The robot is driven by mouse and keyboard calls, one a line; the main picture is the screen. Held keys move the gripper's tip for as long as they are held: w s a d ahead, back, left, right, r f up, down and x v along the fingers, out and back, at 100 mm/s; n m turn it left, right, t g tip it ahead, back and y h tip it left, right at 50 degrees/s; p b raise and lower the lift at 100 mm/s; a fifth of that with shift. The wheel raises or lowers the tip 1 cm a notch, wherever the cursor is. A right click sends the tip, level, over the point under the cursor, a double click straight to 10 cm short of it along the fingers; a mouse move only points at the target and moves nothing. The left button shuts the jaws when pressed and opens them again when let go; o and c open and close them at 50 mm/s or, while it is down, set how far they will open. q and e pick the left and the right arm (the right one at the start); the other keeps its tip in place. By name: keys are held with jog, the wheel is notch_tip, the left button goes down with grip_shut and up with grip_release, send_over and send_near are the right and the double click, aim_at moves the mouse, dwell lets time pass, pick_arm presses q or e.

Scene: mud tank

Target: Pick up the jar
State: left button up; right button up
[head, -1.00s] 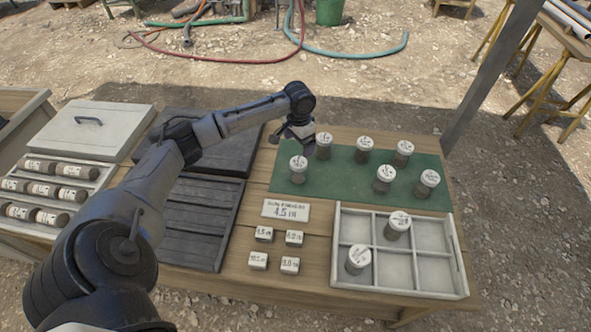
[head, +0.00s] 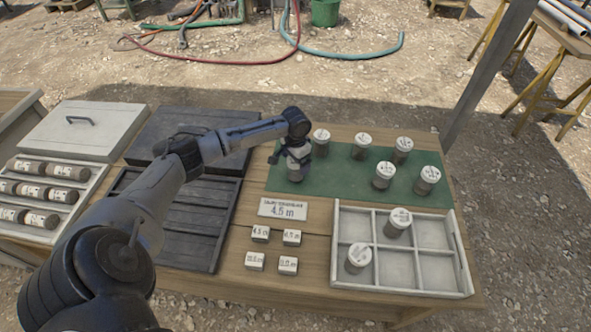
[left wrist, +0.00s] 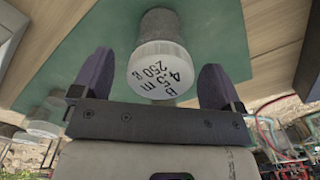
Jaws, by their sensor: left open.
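A jar with a white lid (head: 296,173) stands on the left end of the green mat (head: 340,178). In the left wrist view its lid (left wrist: 160,70) faces me and reads "B", "4.5 m" and "250 g". My right gripper is not in view.
A divided white tray (head: 437,268) at right holds two jars. A dark slatted tray (head: 185,225) and a core tray (head: 40,192) lie left.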

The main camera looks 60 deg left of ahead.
pick_arm(q)
notch_tip(320, 180, down, 3)
jog(key=shift+b, duration=0.3)
jog(key=shift+r, duration=0.1)
jog(key=c, duration=1.1)
